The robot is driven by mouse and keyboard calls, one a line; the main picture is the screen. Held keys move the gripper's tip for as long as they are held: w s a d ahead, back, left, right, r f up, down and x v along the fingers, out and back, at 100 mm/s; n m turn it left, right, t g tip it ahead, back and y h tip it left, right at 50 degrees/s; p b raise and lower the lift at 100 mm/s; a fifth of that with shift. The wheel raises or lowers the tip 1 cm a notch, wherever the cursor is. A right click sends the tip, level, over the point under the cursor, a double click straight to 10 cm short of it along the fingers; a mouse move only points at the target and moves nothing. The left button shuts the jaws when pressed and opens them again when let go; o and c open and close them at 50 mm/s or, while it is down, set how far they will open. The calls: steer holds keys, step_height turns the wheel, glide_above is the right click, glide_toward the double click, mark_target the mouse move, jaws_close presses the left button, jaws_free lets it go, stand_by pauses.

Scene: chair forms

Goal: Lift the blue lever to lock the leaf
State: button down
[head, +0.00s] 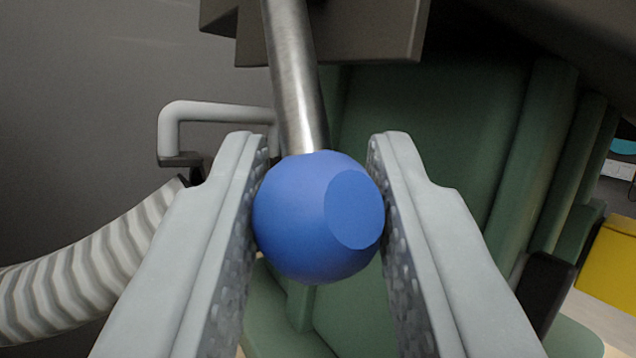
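The blue lever has a round blue knob (310,225) with a flat face, on a shiny metal rod (294,80). The rod runs up from the knob, tilted slightly left, to a grey-brown block (375,35) at the top. My gripper (317,150) has its two grey fingers on either side of the knob. The knob fills the space between them and both pads appear to touch it. The leaf cannot be made out for certain; green padded panels (440,150) stand behind the lever.
A white bent handle (215,112) is at the left behind my gripper. A ribbed pale hose (90,260) curves at the lower left. A yellow object (610,265) is at the far right edge. A dark part (548,290) stands at the lower right.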

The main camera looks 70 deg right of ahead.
steer(key=shift+s+a+r+n+y, duration=0.3)
steer(key=shift+n+y, duration=0.2)
steer(key=shift+y, duration=0.2)
steer(key=shift+s+a+r+n+y, duration=0.2)
steer(key=shift+s+r+n+y, duration=0.15)
steer(key=shift+n+y, duration=0.25)
steer(key=c, duration=1.2)
jaws_free()
steer(key=v, duration=1.7)
steer(key=shift+a+r, duration=0.1)
steer(key=shift+a, duration=0.15)
